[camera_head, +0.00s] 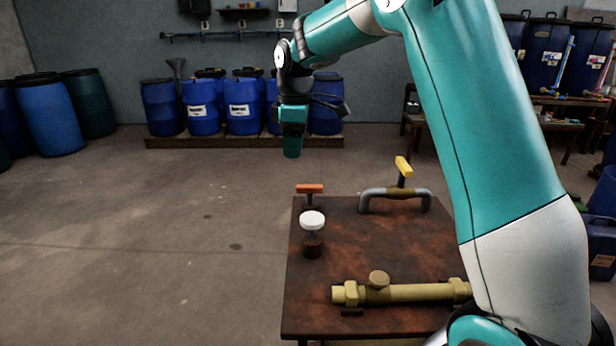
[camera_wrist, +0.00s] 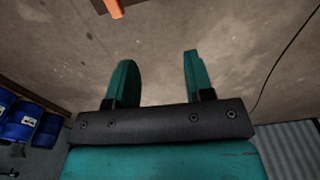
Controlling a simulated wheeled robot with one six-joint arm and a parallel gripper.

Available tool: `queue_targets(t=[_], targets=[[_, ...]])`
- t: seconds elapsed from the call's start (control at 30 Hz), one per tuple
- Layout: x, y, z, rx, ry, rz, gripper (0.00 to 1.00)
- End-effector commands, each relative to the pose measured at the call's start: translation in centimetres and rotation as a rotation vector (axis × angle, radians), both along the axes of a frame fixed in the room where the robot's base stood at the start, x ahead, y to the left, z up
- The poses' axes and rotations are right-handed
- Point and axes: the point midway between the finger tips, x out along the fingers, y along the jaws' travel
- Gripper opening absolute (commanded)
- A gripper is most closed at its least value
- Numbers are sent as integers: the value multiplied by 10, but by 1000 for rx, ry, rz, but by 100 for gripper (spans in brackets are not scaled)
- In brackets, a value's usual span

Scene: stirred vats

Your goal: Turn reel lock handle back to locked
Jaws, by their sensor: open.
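An orange piece, likely this handle (camera_wrist: 114,7), shows at the top edge of the wrist view, beyond the fingers. A yellow handle (camera_head: 403,166) stands tilted on a grey bent pipe (camera_head: 372,203). No label shows which is the reel lock handle.
Blue barrels (camera_head: 243,107) line the back wall. The floor left of the table is clear.

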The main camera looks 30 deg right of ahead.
Motion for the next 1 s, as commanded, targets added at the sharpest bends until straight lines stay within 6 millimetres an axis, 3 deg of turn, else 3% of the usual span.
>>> queue_targets(t=[0.03, 0.1, 0.27, 0.47, 1.0], targets=[[15, -21, 6, -12, 11, 8, 48], [28, -44, 5, -24, 20, 29, 48], [40, -68, 0, -35, 32, 55, 48], [40, -70, -27, -35, 35, 60, 48], [40, -69, -145, -34, 34, 60, 48]])
